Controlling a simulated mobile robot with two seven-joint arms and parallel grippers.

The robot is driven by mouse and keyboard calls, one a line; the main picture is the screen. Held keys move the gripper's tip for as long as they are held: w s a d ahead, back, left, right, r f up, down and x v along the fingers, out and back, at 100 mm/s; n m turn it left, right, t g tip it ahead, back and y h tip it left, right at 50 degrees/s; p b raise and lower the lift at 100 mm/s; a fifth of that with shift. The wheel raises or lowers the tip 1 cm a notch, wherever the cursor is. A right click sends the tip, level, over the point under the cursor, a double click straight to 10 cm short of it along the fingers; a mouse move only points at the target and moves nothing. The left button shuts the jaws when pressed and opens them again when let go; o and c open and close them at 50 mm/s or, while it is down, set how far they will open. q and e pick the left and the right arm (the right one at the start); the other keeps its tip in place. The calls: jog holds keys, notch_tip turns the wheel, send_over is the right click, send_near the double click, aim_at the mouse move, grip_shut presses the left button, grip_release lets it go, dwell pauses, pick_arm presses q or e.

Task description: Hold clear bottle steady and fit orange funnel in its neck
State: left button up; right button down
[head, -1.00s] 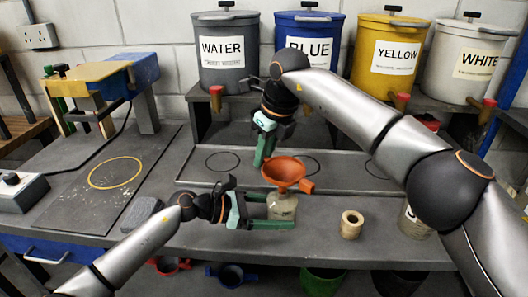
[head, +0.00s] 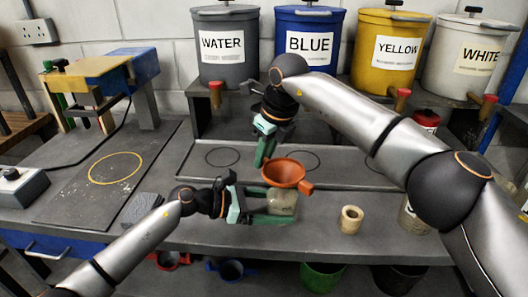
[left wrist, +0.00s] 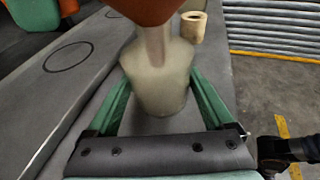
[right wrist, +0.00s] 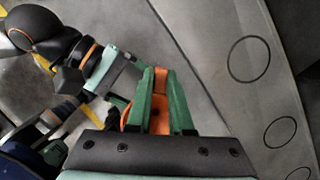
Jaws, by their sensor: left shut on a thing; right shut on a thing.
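The clear bottle (head: 281,204) stands upright at the bench's front, cloudy and pale. My left gripper (head: 284,217) is shut around its body from the left; the left wrist view shows the bottle (left wrist: 158,85) between both green fingers. The orange funnel (head: 286,174) sits directly over the bottle, its rim facing up. My right gripper (head: 262,158) is shut on the funnel's edge at its back left; orange shows between the fingers in the right wrist view (right wrist: 160,80). In the left wrist view the funnel (left wrist: 146,10) covers the bottle's mouth, so I cannot tell how deep the spout sits.
A tan roll (head: 351,219) stands right of the bottle. A dark grey block (head: 142,208) lies to the left. A shallow tray (head: 207,178) with ringed marks lies behind. Labelled buckets stand on a shelf at the back, the blue one (head: 309,65) among them.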

jog(key=shift+f, duration=0.1)
jog(key=c, duration=0.7)
grip_release()
jog(key=shift+c, duration=0.2)
jog(key=shift+o, duration=0.3)
jog(key=shift+v, duration=4)
pick_arm(q)
jog(key=o, duration=0.7)
